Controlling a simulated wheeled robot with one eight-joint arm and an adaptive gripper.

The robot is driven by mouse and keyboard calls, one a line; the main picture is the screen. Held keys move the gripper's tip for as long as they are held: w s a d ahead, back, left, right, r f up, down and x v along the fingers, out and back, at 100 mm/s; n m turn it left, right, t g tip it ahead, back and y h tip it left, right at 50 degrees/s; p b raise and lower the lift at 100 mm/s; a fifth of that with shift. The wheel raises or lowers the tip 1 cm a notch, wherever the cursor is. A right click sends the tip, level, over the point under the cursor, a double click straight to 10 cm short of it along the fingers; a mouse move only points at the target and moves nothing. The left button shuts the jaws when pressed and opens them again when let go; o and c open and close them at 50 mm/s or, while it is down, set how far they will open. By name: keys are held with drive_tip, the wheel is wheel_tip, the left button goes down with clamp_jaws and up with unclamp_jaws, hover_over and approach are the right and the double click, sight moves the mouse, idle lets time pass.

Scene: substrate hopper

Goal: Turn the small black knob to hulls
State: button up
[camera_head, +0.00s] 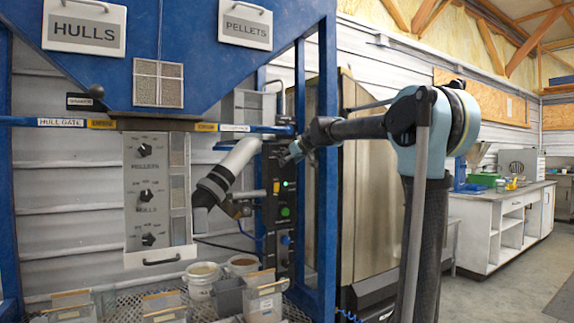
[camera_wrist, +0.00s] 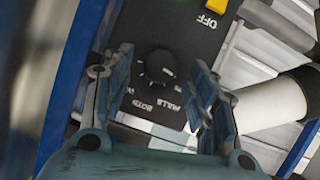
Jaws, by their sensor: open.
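The small black knob (camera_wrist: 160,66) is on a dark panel in the wrist view, with upside-down words around it; HULLS and BOTH are readable below it. I cannot tell clearly which mark its pointer faces. My gripper (camera_wrist: 161,75) is open, one finger on each side of the knob, with visible gaps and no clear contact. In the head view my gripper (camera_head: 289,153) is at the top of the black control panel (camera_head: 271,215), and the knob cannot be made out there.
A yellow part (camera_wrist: 217,5) sits by the word OFF. A pale pipe (camera_head: 238,160) runs just left of my gripper, and a blue frame post (camera_head: 326,200) stands to the right. A grey panel (camera_head: 133,215) has larger black knobs. Tubs (camera_head: 201,283) stand below.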

drive_tip(key=shift+x, duration=1.15)
drive_tip(key=c, duration=1.1)
drive_tip(key=shift+o, duration=0.2)
drive_tip(key=shift+w+d+m+g+y, duration=0.15)
drive_tip(key=shift+m+g+y, duration=0.5)
drive_tip(key=shift+m, duration=0.6)
drive_tip(key=shift+w+d+m+g+y, duration=0.15)
drive_tip(key=shift+m+g+y, duration=0.2)
drive_tip(key=shift+m+y, duration=0.7)
drive_tip(key=shift+s+m, duration=0.1)
drive_tip(key=shift+m, duration=0.2)
